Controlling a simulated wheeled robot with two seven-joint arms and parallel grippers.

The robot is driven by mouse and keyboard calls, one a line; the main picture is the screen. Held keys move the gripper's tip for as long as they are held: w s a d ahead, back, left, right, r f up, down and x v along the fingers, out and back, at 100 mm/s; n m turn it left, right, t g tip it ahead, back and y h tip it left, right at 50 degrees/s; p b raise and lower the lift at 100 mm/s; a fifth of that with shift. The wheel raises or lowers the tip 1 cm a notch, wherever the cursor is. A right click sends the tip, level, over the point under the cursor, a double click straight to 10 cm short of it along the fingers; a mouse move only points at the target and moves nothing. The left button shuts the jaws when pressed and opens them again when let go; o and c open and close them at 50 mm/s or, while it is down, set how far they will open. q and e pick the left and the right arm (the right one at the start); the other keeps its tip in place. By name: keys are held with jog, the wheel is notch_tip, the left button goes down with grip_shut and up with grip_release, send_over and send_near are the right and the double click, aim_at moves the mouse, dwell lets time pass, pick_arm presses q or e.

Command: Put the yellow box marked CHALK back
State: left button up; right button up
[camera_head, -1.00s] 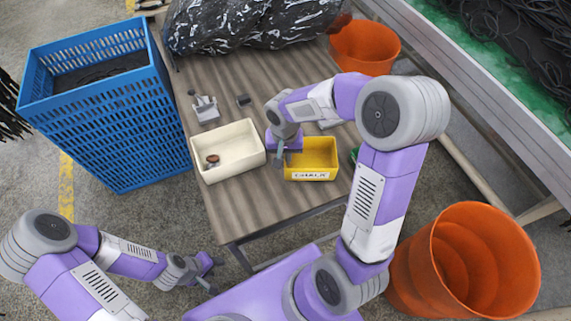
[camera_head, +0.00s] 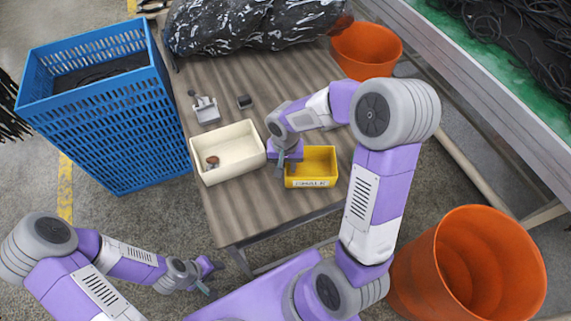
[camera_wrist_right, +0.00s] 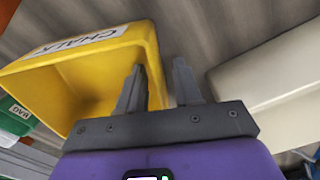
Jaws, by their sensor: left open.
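The yellow box (camera_head: 312,182) with a CHALK label stands near the front right of the wooden table, just right of the cream tray. It also shows in the right wrist view (camera_wrist_right: 92,58), label at top. My right gripper (camera_head: 281,163) is at the box's left wall. In the right wrist view the right gripper (camera_wrist_right: 159,72) has one finger inside the box and one outside, with the wall between them and a gap at the outer finger. My left gripper (camera_head: 209,279) is open and empty, low in front of the table.
The cream tray (camera_head: 228,133) holds a small brown item (camera_head: 212,161). A grey holder (camera_head: 205,108) and a dark block (camera_head: 244,102) lie behind it. A green box (camera_wrist_right: 14,122) is beside the yellow box. A blue crate (camera_head: 125,130) and orange buckets (camera_head: 468,265) flank the table.

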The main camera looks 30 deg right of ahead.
jog(key=shift+r, duration=0.1)
jog(key=shift+r, duration=0.25)
notch_tip(320, 180, up, 12)
jog(key=p, duration=0.4)
jog(key=shift+f, duration=0.15)
